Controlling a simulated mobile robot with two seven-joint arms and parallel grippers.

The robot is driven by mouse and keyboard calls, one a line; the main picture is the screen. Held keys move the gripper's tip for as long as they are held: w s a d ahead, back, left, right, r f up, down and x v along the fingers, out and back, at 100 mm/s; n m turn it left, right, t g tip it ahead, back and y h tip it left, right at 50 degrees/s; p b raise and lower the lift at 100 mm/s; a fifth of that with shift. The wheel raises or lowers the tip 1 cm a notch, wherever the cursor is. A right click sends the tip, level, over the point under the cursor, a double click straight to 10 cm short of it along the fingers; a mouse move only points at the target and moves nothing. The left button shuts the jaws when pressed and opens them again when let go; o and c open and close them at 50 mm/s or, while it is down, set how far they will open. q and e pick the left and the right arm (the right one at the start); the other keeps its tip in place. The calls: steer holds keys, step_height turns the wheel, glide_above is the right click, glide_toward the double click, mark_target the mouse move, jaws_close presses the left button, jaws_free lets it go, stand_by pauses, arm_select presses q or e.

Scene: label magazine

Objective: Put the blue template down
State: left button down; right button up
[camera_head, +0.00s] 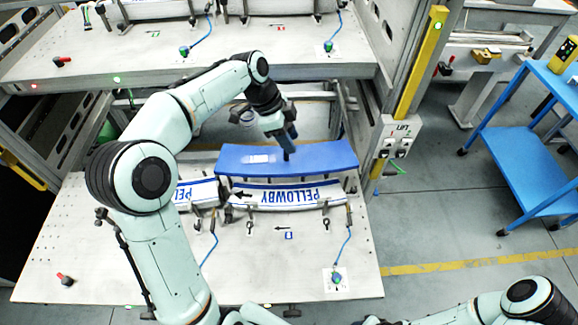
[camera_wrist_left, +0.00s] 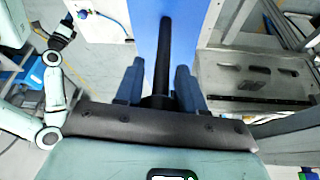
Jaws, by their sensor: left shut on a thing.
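The blue template (camera_head: 320,157) is a long, slightly curved blue plate with a pale patch on its left part. My left gripper (camera_head: 286,152) is shut on its dark upright handle, near the plate's middle. In the left wrist view the handle (camera_wrist_left: 165,60) runs between the two fingers (camera_wrist_left: 160,88), with the blue plate (camera_wrist_left: 182,25) beyond. The plate lies over the back side of the curved white PELLOWBY label strip (camera_head: 285,196); I cannot tell whether it touches anything below. My right gripper (camera_wrist_left: 62,38) shows small in the left wrist view, its jaws unclear.
A second lettered strip (camera_head: 196,195) lies left of the template. Clamps and blue cables stand along the front of the white table (camera_head: 130,265). An upper shelf (camera_head: 130,65) overhangs the back. A yellow post (camera_head: 420,60) and a blue cart (camera_head: 500,150) stand right.

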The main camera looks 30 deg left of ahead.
mark_target(286, 159)
arm_select(q)
step_height(286, 159, down, 11)
steer(key=shift+f+b, duration=0.1)
steer(key=shift+b, duration=0.2)
steer(key=c, duration=0.7)
jaws_free()
steer(key=v, duration=1.2)
